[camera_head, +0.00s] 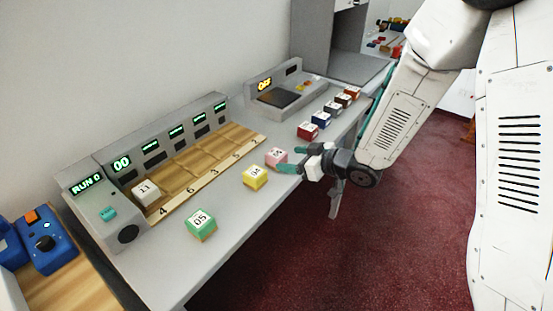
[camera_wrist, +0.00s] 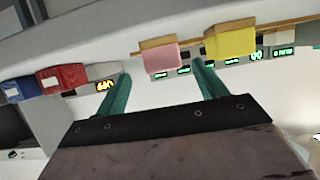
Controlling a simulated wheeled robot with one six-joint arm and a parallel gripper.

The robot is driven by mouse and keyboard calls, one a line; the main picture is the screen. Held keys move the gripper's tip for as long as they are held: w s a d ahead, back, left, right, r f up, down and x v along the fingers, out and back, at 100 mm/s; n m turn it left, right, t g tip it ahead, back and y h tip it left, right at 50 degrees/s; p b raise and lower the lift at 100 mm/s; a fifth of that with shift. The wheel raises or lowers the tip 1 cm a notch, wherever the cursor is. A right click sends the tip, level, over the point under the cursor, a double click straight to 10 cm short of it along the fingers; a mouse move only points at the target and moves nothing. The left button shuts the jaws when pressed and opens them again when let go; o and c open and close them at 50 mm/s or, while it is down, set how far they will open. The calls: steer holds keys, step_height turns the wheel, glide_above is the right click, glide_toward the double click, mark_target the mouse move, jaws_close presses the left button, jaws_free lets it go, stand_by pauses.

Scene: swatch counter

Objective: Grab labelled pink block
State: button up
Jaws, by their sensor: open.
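In the wrist view the pink block (camera_wrist: 161,58) shows ahead of the fingers, between the two tips and nearer the right one. My gripper (camera_head: 291,160) has teal fingers and is at the counter's front edge, right beside the pink block. In the wrist view my gripper (camera_wrist: 160,75) has its two fingers spread apart with nothing between them. Whether a finger touches the block cannot be told.
A yellow block (camera_head: 255,177) and a green block (camera_head: 201,223) stand nearer on the counter. Blue (camera_head: 320,119) and red (camera_head: 307,131) blocks stand farther back. A white block (camera_head: 146,190) sits in the wooden slotted tray (camera_head: 248,143). A grey console (camera_head: 285,95) stands behind.

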mark_target(283, 158)
steer(key=x, duration=0.6)
steer(key=shift+a+f, duration=0.2)
steer(key=shift+a, duration=0.05)
steer(key=c, duration=1.1)
steer(key=shift+o, duration=0.2)
steer(key=shift+r, duration=0.1)
